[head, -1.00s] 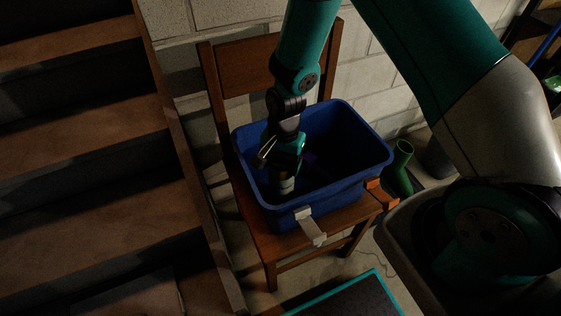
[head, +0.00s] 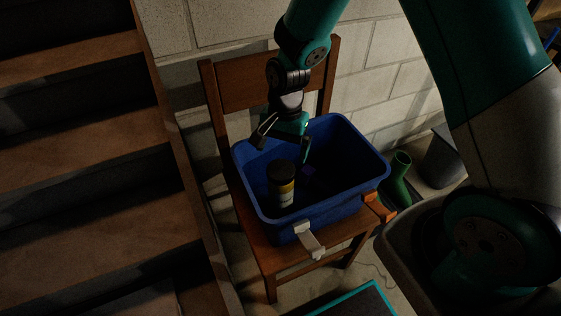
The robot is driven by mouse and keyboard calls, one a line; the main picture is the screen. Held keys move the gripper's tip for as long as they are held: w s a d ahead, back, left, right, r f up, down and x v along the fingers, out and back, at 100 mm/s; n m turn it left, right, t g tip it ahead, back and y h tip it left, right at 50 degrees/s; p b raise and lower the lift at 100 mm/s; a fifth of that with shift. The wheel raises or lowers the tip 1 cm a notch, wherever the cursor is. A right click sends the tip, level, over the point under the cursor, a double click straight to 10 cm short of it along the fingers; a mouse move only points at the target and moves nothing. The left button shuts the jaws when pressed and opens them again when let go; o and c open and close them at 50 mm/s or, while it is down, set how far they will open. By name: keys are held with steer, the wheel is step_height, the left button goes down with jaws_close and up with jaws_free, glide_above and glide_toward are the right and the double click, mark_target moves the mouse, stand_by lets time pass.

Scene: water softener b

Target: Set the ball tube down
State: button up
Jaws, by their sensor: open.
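The ball tube (head: 282,190), a short cylinder with a dark top and a yellow band, stands upright inside the blue bin (head: 345,205), near its front left. My gripper (head: 283,146) is open and empty, above and behind the tube at the bin's back left part. It is apart from the tube. The tube's base is partly hidden by the bin's front wall.
The bin sits on a wooden chair (head: 262,236) with its backrest against the block wall. Wooden stairs (head: 90,150) are at left. A green boot-like object (head: 400,178) stands at right.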

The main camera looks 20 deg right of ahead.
step_height(320, 180, up, 2)
steer(key=shift+w+d+r, duration=0.1)
steer(key=s+a+r+n+y, duration=0.1)
steer(key=s+a+r+n, duration=0.1)
steer(key=s+r+n, duration=0.6)
steer(key=s+a+r+n+t+y, duration=0.1)
steer(key=s+a+r+n+y, duration=0.1)
steer(key=s+r+n, duration=0.6)
steer(key=s+a+r, duration=0.1)
steer(key=s+r, duration=0.2)
steer(key=r, duration=0.2)
steer(key=shift+s+a, duration=0.2)
steer(key=shift+s, duration=0.1)
steer(key=shift+r, duration=0.1)
